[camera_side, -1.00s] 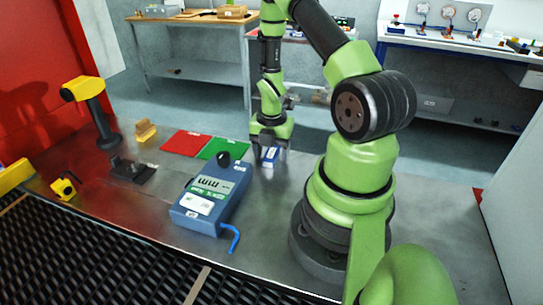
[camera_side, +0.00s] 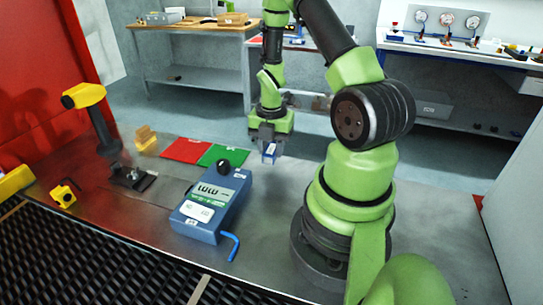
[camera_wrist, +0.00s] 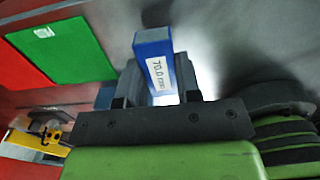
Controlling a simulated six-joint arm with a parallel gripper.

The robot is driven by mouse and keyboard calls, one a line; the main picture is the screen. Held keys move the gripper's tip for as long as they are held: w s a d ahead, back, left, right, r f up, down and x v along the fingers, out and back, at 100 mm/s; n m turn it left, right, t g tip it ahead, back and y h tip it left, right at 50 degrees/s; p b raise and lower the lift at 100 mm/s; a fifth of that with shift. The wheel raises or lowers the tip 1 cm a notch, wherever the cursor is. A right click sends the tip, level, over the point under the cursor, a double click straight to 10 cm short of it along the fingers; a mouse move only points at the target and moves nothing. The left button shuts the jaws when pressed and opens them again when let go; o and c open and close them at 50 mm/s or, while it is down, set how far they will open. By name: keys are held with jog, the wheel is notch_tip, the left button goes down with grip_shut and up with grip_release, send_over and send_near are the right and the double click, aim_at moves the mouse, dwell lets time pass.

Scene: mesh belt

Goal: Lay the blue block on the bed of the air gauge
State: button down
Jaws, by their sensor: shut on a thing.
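The blue block (camera_side: 270,153) is held between the fingers of my gripper (camera_side: 269,147), above the metal table near its back edge. In the wrist view the block (camera_wrist: 152,48) stands out between the two dark fingers (camera_wrist: 158,82), with a white label reading 70.0 mm. The blue-grey gauge box (camera_side: 238,200) lies on the table, in front and left of my gripper. It has a printed face, a black knob (camera_side: 223,167) and a blue hose (camera_side: 234,243). I cannot tell for sure which part is the air gauge's bed.
Red (camera_side: 187,149) and green (camera_side: 232,156) mats lie left of my gripper. Further left are a yellow-headed post (camera_side: 98,118), a dark fixture (camera_side: 133,179) and a yellow-brown block (camera_side: 146,139). A mesh belt (camera_side: 90,262) runs in front.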

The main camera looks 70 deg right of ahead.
notch_tip(320, 180, up, 7)
jog(key=shift+f, duration=0.2)
jog(key=w+a+r+m, duration=0.4)
jog(key=w+a+m, duration=0.1)
jog(key=a+m, duration=0.45)
jog(key=w+a+r+m, duration=0.4)
jog(key=a+m, duration=0.5)
jog(key=m, duration=3.6)
send_over(169, 191)
notch_tip(169, 191, down, 6)
notch_tip(169, 191, down, 10)
jog(key=shift+f, duration=0.2)
